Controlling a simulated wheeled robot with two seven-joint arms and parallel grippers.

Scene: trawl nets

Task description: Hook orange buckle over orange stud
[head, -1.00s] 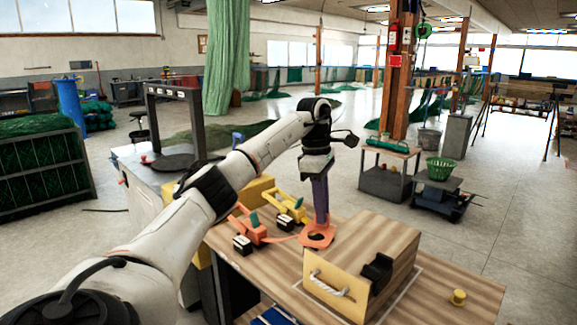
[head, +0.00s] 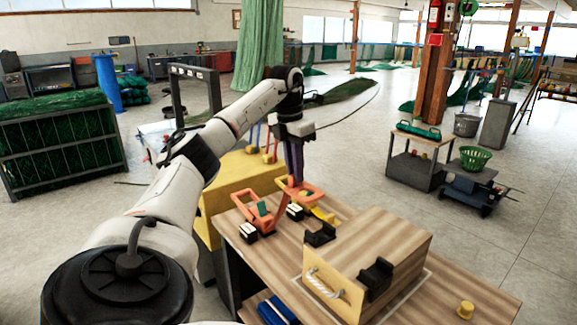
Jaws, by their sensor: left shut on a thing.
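My left gripper (head: 295,172) reaches down over the far left part of the wooden bench and is shut on the orange buckle (head: 312,192), a flat open loop. The buckle is beside an orange frame-like piece (head: 262,214) with a green tab. I cannot tell whether the buckle touches either one. A small orange knob (head: 269,158) shows behind the bench near the yellow block; I cannot tell whether it is the orange stud. My right gripper does not show.
A wooden box (head: 400,258) with a rope handle and black brackets takes up the bench's middle. A yellow stud (head: 465,310) stands at the bench's right front. A yellow block (head: 225,180) adjoins the bench's left. Bare wood (head: 455,285) lies right of the box.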

